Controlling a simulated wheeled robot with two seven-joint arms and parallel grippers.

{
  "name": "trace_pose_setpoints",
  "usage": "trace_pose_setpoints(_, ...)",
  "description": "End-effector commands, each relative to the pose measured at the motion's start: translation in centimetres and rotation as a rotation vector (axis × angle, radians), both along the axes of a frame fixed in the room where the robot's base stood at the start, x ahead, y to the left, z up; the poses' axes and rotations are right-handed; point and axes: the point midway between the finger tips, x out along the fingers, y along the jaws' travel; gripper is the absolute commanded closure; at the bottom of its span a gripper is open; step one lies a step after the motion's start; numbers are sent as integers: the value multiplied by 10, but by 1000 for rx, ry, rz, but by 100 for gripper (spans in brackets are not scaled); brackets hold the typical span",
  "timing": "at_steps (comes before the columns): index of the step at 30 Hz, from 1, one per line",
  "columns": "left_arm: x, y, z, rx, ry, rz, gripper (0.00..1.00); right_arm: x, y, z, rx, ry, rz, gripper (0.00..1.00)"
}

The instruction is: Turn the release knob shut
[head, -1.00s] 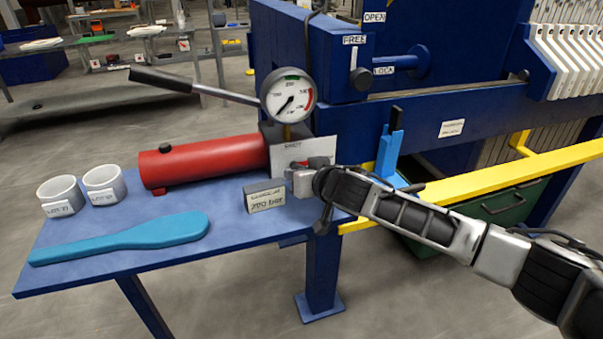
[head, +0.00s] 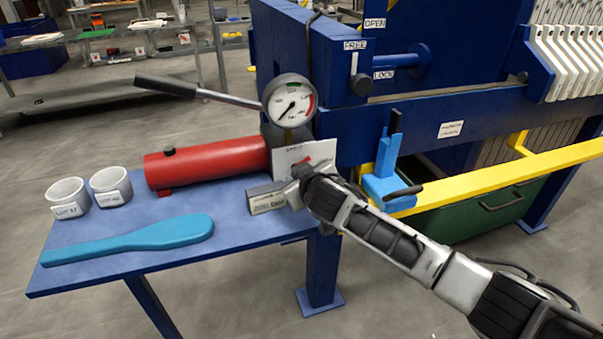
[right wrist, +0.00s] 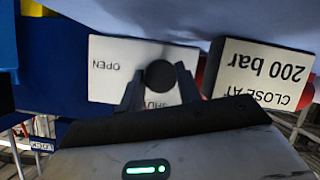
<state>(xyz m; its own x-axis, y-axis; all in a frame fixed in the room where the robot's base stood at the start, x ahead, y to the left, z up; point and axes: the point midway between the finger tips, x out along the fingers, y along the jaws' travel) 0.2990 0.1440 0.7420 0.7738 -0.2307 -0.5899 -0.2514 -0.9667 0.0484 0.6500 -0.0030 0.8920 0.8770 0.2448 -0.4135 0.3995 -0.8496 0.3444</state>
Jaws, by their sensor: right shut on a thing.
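The release knob shows in the right wrist view as a dark round end (right wrist: 160,75) in front of a white plate (right wrist: 108,68) marked OPEN and SHUT. The plate (head: 290,158) also shows in the head view, on the press end beside the red cylinder. My right gripper (right wrist: 158,84) is shut on the knob, one finger on each side of it. In the head view my right gripper (head: 300,180) hides most of the knob; a bit of red shows by it. My left gripper is not in view.
A "close at 200 bar" block (head: 266,199) stands close beside my right gripper. A pressure gauge (head: 290,101) and a pump handle (head: 165,85) are above. Two white cups (head: 110,187) and a blue paddle (head: 135,240) lie on the blue table (head: 240,228). A yellow rail (head: 480,182) runs right.

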Motion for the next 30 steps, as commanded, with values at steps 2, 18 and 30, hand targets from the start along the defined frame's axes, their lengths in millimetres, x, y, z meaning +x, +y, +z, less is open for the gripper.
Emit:
trace_pose_setpoints(2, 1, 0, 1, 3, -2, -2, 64, 0, 1, 0, -33, -11, 0, 89)
trace_pose_setpoints(18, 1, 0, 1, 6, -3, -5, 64, 0, 1, 0, -106, -35, 1, 89)
trace_pose_setpoints(30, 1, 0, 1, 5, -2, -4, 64, 0, 1, 0, -104, -35, 0, 57)
